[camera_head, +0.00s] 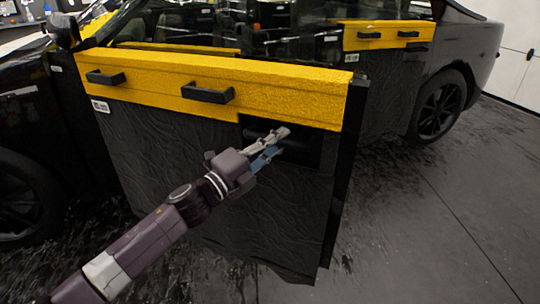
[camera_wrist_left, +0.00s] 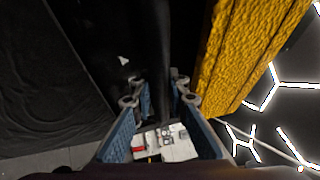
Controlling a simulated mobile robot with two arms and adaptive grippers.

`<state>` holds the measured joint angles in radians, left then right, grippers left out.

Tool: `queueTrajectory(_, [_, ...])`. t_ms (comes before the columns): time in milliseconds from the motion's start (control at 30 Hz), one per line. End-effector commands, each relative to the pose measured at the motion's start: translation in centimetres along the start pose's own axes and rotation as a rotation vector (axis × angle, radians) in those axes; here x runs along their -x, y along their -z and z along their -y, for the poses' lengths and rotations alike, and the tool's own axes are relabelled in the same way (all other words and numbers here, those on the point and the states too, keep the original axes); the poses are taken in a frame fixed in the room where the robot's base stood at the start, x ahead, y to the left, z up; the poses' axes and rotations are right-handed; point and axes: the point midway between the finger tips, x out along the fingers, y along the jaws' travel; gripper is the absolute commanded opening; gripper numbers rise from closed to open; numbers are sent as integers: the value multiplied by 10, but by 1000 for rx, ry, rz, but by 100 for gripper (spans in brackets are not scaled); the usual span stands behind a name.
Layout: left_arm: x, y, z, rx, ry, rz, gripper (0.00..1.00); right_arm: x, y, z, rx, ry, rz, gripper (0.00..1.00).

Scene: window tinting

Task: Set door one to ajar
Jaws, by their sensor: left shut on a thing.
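The front car door, likely door one (camera_head: 225,75), has a yellow band on top and wrinkled black covering below. Its rear edge stands out from the car body, so it is partly open. A black door handle (camera_head: 300,141) sits in a dark recess near that edge. My left gripper (camera_head: 272,142) reaches into the recess from the lower left and is shut on the handle. In the left wrist view, the handle (camera_wrist_left: 162,45) is a dark bar running between the blue fingers of the left gripper (camera_wrist_left: 157,92). The right gripper is not in view.
Two black grips are fixed on the door's yellow band. The rear door (camera_head: 385,90), also covered in black and yellow, is behind to the right, with the rear wheel (camera_head: 437,106) beyond. The dark wet floor (camera_head: 430,220) at right is clear.

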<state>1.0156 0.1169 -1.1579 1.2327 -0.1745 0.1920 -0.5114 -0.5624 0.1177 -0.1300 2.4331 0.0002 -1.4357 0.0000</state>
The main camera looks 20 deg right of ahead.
Motion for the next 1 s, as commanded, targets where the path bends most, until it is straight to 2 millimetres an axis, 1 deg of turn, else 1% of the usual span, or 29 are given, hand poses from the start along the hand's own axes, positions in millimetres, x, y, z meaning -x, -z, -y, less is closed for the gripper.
queueTrajectory(33, [-8, -7, -5, -2, -4, 21, 0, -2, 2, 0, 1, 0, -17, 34])
queueTrajectory(100, [-17, -10, -6, -3, -7, 32, 0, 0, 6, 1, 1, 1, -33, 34])
queueTrajectory(200, [-24, -12, -6, -4, -9, 40, 0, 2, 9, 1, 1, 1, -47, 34])
queueTrajectory(533, [-26, -11, -7, -3, -11, 41, 0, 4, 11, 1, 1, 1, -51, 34])
queueTrajectory(567, [-26, -11, -7, -3, -11, 41, 16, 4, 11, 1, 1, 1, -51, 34])
queueTrajectory(700, [-26, -11, -6, -3, -10, 39, 31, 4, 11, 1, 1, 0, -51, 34])
queueTrajectory(733, [-26, -10, -6, -3, -10, 39, 33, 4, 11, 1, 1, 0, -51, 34])
queueTrajectory(1000, [-26, -9, -5, -3, -8, 36, 33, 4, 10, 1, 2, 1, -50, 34])
